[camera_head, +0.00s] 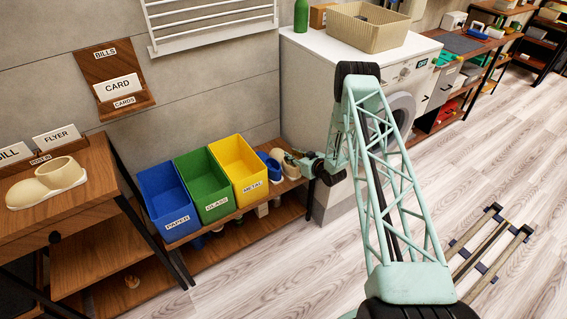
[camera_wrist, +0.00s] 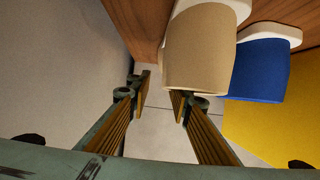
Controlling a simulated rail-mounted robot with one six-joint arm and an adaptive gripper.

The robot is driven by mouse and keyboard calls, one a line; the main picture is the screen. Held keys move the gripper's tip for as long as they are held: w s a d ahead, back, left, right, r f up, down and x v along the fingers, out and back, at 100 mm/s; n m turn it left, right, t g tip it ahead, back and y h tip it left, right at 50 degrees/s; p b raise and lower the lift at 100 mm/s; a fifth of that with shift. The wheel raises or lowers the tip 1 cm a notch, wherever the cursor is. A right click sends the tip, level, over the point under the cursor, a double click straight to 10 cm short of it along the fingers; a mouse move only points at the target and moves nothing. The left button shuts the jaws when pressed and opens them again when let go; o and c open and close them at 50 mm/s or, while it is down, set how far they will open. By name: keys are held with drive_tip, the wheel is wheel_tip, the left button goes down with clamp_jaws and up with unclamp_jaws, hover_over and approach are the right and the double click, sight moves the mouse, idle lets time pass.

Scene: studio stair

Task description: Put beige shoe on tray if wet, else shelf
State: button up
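The beige shoe (camera_wrist: 200,48), with a tan upper and a pale sole, lies beside a blue shoe (camera_wrist: 262,70) on the wooden bench in the wrist view. My gripper (camera_wrist: 162,100) is open, with nothing between its fingers. Its right finger is close to the end of the beige shoe; I cannot tell whether they touch. In the head view my gripper (camera_head: 296,161) reaches the right end of the bench (camera_head: 240,212), where the beige shoe is small and partly hidden. No wet marks are clear on the shoe. I cannot pick out the tray with certainty.
Blue (camera_head: 163,195), green (camera_head: 205,187) and yellow (camera_head: 240,168) bins stand left of the shoes. The white washer (camera_head: 310,85) is close on the right. A cream object (camera_head: 45,184) lies on the left table. A slatted frame (camera_head: 490,246) lies on the open floor.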

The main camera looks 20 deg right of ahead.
clamp_jaws()
drive_tip(key=shift+r, duration=0.2)
idle(0.3)
drive_tip(key=shift+r+p, duration=0.8)
drive_tip(key=shift+r, duration=4.05)
